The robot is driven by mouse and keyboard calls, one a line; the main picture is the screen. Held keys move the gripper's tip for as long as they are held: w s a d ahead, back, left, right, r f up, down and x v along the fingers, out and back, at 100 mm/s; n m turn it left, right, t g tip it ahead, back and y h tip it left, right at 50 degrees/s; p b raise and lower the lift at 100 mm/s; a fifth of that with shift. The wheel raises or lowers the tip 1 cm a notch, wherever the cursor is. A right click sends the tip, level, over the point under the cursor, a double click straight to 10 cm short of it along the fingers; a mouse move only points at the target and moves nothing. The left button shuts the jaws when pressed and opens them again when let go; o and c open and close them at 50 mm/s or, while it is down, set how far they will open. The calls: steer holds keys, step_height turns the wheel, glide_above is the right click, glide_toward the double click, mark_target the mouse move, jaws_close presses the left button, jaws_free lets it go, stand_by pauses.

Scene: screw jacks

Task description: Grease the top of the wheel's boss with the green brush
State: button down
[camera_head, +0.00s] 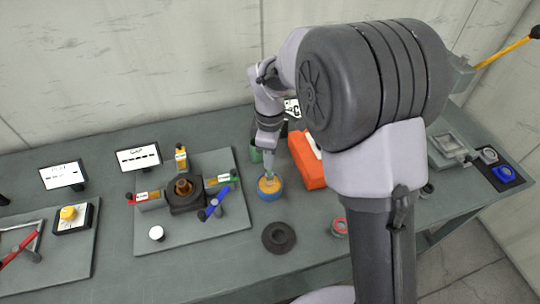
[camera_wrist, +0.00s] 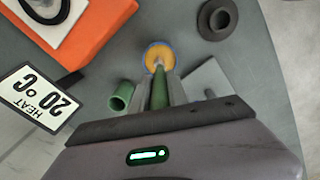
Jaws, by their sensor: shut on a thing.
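My gripper (camera_head: 269,146) is shut on the green brush (camera_wrist: 160,88) and holds it pointing down. In the wrist view the gripper (camera_wrist: 160,93) has the green handle between its fingers. The brush's lower end is at the blue pot (camera_head: 269,194) of orange-yellow grease, which also shows in the wrist view (camera_wrist: 148,59). I cannot tell how deep the tip sits. A dark round wheel with a raised central boss (camera_head: 278,237) lies flat on the table in front of the pot. It also shows in the wrist view (camera_wrist: 217,19), apart from the brush.
A green cup (camera_wrist: 121,97) stands beside the pot, near an orange box (camera_head: 307,160). A grey board (camera_head: 224,234) left of the pot carries a dark screw block (camera_head: 184,194) with several coloured tools around it. A small red ring (camera_head: 339,227) lies right of the wheel.

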step_height(320, 180, up, 7)
steer(key=p, duration=0.6)
steer(key=shift+p, duration=0.4)
